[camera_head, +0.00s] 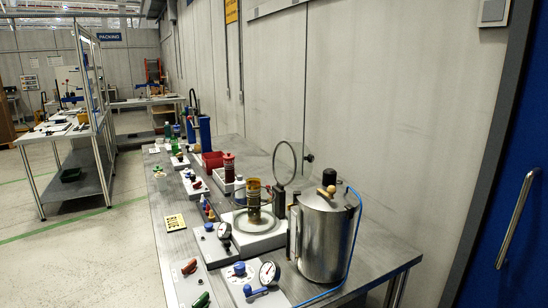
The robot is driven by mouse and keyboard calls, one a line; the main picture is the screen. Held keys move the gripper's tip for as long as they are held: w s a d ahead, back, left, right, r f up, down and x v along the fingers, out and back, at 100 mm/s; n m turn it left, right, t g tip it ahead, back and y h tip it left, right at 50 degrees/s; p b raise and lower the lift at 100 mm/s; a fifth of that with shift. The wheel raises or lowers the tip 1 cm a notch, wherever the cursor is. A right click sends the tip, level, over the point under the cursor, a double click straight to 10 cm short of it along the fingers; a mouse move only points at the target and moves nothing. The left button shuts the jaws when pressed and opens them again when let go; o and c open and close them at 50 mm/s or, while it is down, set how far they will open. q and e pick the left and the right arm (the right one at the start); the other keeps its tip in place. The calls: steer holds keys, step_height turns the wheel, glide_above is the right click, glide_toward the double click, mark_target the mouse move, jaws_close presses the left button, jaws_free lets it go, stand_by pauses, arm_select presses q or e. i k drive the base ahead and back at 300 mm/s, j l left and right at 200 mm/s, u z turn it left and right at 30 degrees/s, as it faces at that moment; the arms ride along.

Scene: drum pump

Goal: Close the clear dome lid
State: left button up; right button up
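The clear dome lid (288,164) stands open, tilted up on edge, with a dark rim and a black knob (309,157) on its right side. Below and in front of it is a pale base unit (262,239) with a round plate. An amber, ribbed cylinder (253,203) stands upright on that plate. A dark post (279,201) is behind the plate, under the lid; how it joins the lid is too small to tell. Neither of my grippers shows in the view.
A steel tank (323,240) with a blue hose stands right of the base, close to it. Gauge panels (268,273) stand in front. The wall is close behind.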

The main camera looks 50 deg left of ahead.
mark_target(297, 164)
steer(key=i+l+u, duration=0.1)
steer(key=i+u, duration=0.2)
steer(key=u, duration=0.15)
steer(key=i+l+u, duration=0.2)
steer(key=u, duration=0.3)
steer(key=i+l+u, duration=0.3)
steer(key=u, duration=0.15)
steer(key=i+l+u, duration=0.15)
steer(key=l+u, duration=0.35)
steer(key=i+l+u, duration=0.25)
steer(key=l+u, duration=0.25)
steer(key=l, duration=0.15)
steer(key=i+l+u, duration=0.1)
steer(key=l+u, duration=0.15)
steer(key=l, duration=0.1)
